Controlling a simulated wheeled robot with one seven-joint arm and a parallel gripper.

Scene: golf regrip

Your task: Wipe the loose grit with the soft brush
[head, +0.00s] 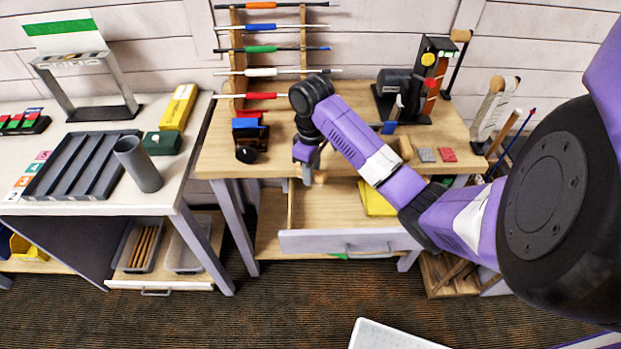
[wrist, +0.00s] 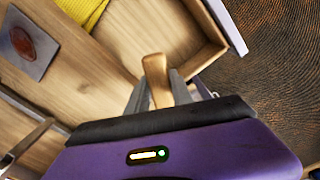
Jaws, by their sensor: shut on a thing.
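My gripper (head: 309,176) is over the left end of the open drawer (head: 345,240) at the workbench front. It is shut on a tan wooden piece, which shows between the fingers in the wrist view (wrist: 156,72) and looks like the soft brush's handle. No bristles can be made out. A grey plate with a reddish-brown oval patch (wrist: 35,42) lies on wood in the wrist view. I cannot tell whether that patch is the loose grit, and no other grit is clear. My arm hides part of the bench top.
A yellow cloth (head: 377,198) lies in the drawer. A small vise (head: 249,135) stands left on the workbench (head: 222,160). Grey and red blocks (head: 447,155) lie at the right, near a black machine (head: 402,95). A rack of several clubs stands at the back.

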